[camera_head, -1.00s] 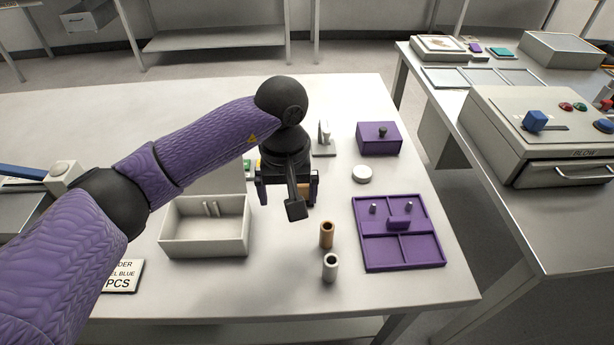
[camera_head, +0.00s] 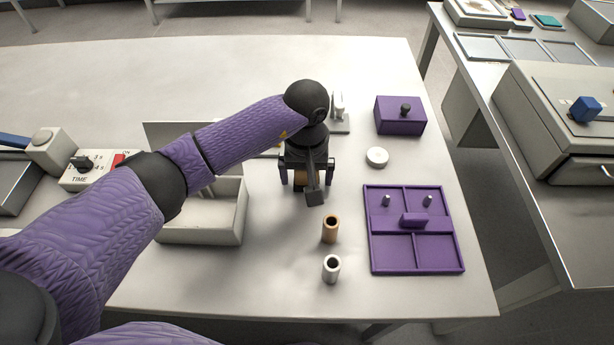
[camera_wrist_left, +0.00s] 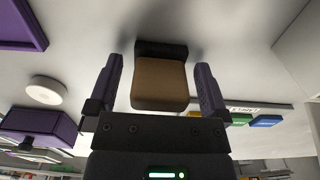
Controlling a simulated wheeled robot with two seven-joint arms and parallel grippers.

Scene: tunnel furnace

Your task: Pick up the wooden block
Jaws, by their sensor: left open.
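The wooden block (camera_wrist_left: 160,84) is brown and shows in the left wrist view between the two fingers of my left gripper (camera_wrist_left: 158,92). A gap shows on each side of it, and a dark part lies at its far end. In the head view the left gripper (camera_head: 307,180) is over the table with its fingers pointing down. A small brown piece of the block (camera_head: 305,184) shows between the fingers; the wrist hides the rest. The left gripper is open. My right gripper is not in view.
A purple tray (camera_head: 414,267) lies right, with a purple box (camera_head: 400,122) and white disc (camera_head: 377,157) behind. A pale open box (camera_head: 205,232) stands left.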

